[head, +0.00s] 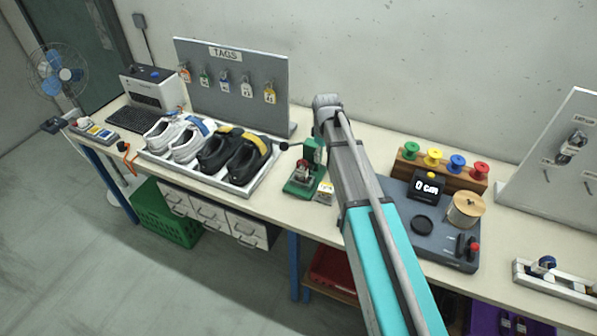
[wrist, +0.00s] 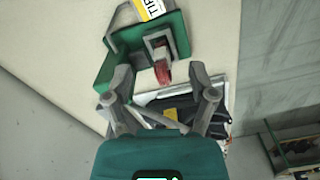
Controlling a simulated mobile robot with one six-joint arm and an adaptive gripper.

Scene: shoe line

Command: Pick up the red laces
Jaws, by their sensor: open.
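In the wrist view my gripper (wrist: 161,77) is open, its two fingers spread wide with nothing held. A small red bundle (wrist: 162,71) shows between and beyond the fingertips, at a grey bracket on a green stand (wrist: 178,35). It may be the red laces, but it is too small to be sure. In the head view the red bundle (head: 302,176) sits low on the green stand (head: 314,152), left of my arm. My gripper cannot be made out there. A red spool (head: 480,170) stands at the right end of a wooden spool rack (head: 407,170).
A white tray (head: 153,154) of white and black shoes lies left of the stand. A yellow-and-white tag (head: 325,193) is beside the stand. A dark measuring unit (head: 455,259) with a display and a twine spool (head: 466,208) is on the right. A tag board (head: 205,71) stands behind.

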